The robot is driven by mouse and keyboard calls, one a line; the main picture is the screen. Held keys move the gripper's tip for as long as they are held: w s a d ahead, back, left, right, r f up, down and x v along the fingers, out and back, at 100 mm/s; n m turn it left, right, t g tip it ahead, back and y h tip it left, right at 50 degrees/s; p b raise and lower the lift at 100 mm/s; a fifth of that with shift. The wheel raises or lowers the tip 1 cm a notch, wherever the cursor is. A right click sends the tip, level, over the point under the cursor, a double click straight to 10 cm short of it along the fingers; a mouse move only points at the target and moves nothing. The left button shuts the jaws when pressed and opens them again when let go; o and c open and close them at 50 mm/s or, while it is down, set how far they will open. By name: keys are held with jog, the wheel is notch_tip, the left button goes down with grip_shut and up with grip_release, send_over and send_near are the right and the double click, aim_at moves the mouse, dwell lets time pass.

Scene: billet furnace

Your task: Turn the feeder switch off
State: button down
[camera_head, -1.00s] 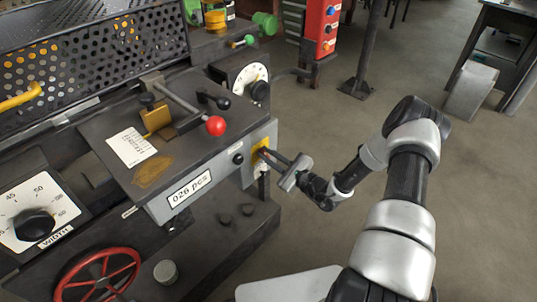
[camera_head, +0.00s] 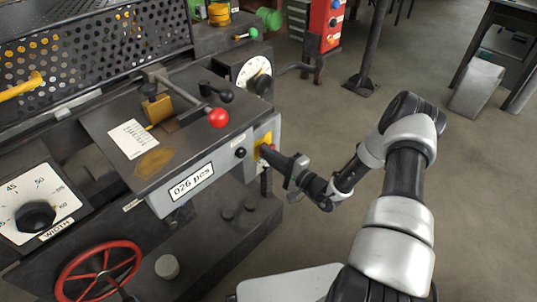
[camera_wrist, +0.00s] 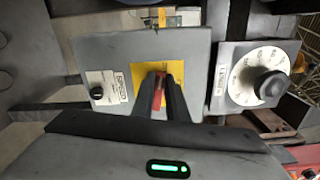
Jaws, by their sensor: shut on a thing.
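A red switch handle (camera_wrist: 158,92) stands out from a yellow plate (camera_wrist: 185,72) on the grey end face of the machine's control box. The yellow plate also shows in the head view (camera_head: 264,138). My gripper (camera_wrist: 160,95) is in front of the plate, with its two dark fingers on either side of the red handle, shut on it. In the head view my gripper (camera_head: 272,152) reaches the box from the right and mostly hides the handle. The label beside the plate is too small to read surely.
A red-balled lever (camera_head: 218,118) sticks out above the box.

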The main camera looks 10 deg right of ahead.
jog(key=shift+f+n, duration=0.25)
jog(key=shift+n, duration=0.85)
jog(key=c, duration=1.7)
grip_release()
jog(key=shift+c, duration=0.2)
jog(key=p+v, duration=0.1)
jog(key=v, duration=1.6)
jog(key=shift+s+d+p, duration=0.15)
jog(key=shift+s+p, duration=0.05)
jog(key=shift+p, duration=0.1)
jog(key=shift+r, duration=0.1)
